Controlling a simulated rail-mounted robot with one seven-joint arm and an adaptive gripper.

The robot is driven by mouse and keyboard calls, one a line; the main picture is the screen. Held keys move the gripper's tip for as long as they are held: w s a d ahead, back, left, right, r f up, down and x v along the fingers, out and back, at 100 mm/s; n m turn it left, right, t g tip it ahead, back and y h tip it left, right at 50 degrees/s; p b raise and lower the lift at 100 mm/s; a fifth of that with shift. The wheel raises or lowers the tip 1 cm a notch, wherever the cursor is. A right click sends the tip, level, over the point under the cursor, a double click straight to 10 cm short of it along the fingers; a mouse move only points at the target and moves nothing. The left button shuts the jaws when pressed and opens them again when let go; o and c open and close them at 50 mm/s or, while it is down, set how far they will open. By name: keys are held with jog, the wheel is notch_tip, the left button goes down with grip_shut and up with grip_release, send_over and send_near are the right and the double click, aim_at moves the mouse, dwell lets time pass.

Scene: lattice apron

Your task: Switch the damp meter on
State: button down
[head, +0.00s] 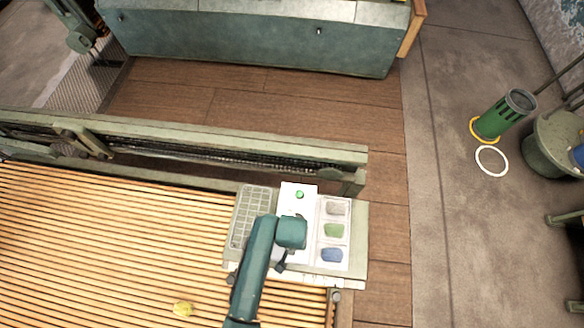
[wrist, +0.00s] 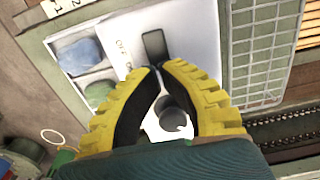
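The damp meter is a white panel (wrist: 190,25) in the wrist view and also shows in the head view (head: 289,205), partly covered by my arm. I cannot tell which way the switch is set. My gripper (wrist: 158,68) has yellow fingers with black inner sides. Its tips come together right by the switch's near end; whether they touch it is unclear. A grey round part (wrist: 173,117) shows between the curved fingers. A green knob or lamp (head: 299,194) shows on the panel.
A tray (head: 347,207) with grey, green and blue pieces lies right of the meter in the head view. A grey grid (head: 239,230) lies left of it. A green rail (head: 225,142) runs behind.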

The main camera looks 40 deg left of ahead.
jog(key=shift+f+b, duration=0.95)
jog(key=shift+f, duration=0.6)
dwell(0.5)
jog(key=shift+r, duration=0.1)
notch_tip(320, 180, up, 7)
jog(key=p, duration=0.8)
